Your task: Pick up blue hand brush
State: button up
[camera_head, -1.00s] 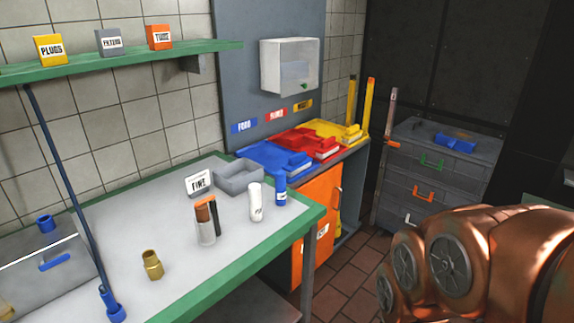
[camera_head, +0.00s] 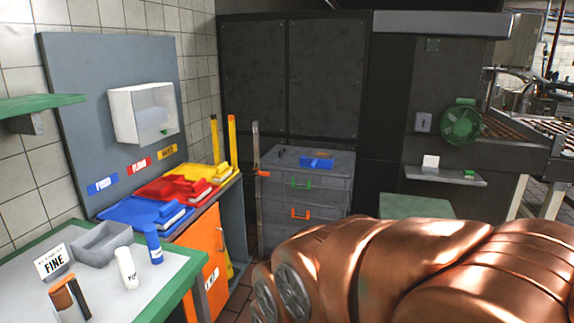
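A blue dustpan (camera_head: 128,209) lies on the orange-doored cabinet, below the blue label (camera_head: 102,184). A blue hand brush (camera_head: 171,213) appears to rest on its right side, with pale bristles at the edge. Red (camera_head: 165,186) and yellow (camera_head: 208,172) dustpan sets lie behind it. Another blue item (camera_head: 317,161) sits on the grey drawer unit; I cannot tell what it is. My copper arm fills the lower right, but my gripper is out of view.
The green-edged bench (camera_head: 188,290) at lower left holds a grey tray (camera_head: 104,243), a FINE sign (camera_head: 53,262), a white bottle (camera_head: 125,269) and a blue bottle (camera_head: 153,245). The grey drawer unit (camera_head: 318,199) stands right of the orange cabinet (camera_head: 203,254). A little floor shows between them.

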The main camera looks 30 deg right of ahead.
aim_at(171, 212)
jog(key=z, duration=0.4)
jog(key=k, duration=0.55)
jog(key=z, duration=0.5)
jog(key=i, duration=1.45)
jog(key=u, duration=1.4)
jog(key=i, duration=1.05)
jog(key=u, duration=1.05)
